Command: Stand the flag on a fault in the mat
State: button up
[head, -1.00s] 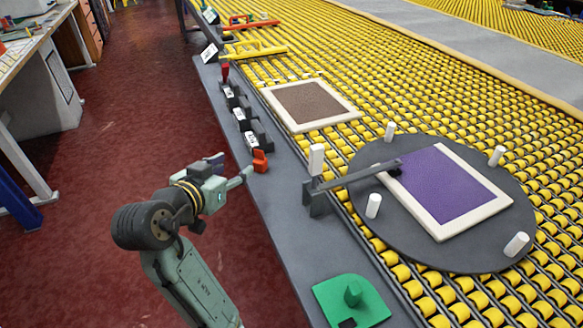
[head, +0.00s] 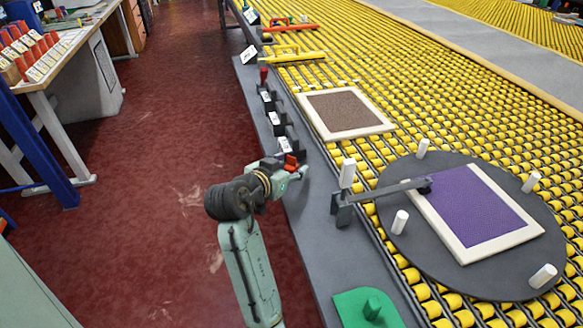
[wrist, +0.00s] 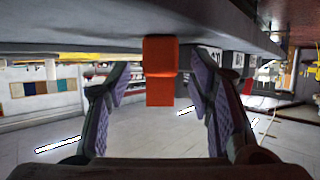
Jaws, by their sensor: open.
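An orange-red piece (head: 291,163), which may be the flag, stands at the near end of the row of black holders on the grey side ledge. My gripper (head: 301,170) is at the ledge edge beside it, partly overlapping it in the head view. In the wrist view the orange block (wrist: 160,72) shows between the spread, purple-padded fingers of my gripper (wrist: 160,92), with space on both sides. A brown mat (head: 345,111) with a cream border lies on the yellow rollers. A purple mat (head: 478,208) with a cream border lies on the turntable. I can make out no fault in either.
The dark round turntable (head: 400,245) carries several white pegs. A grey bar (head: 385,190) reaches from the ledge over the purple mat's corner. Black holders (head: 270,105) with white labels line the ledge. Red floor lies left.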

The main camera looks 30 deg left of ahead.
grip_shut()
dwell(0.6)
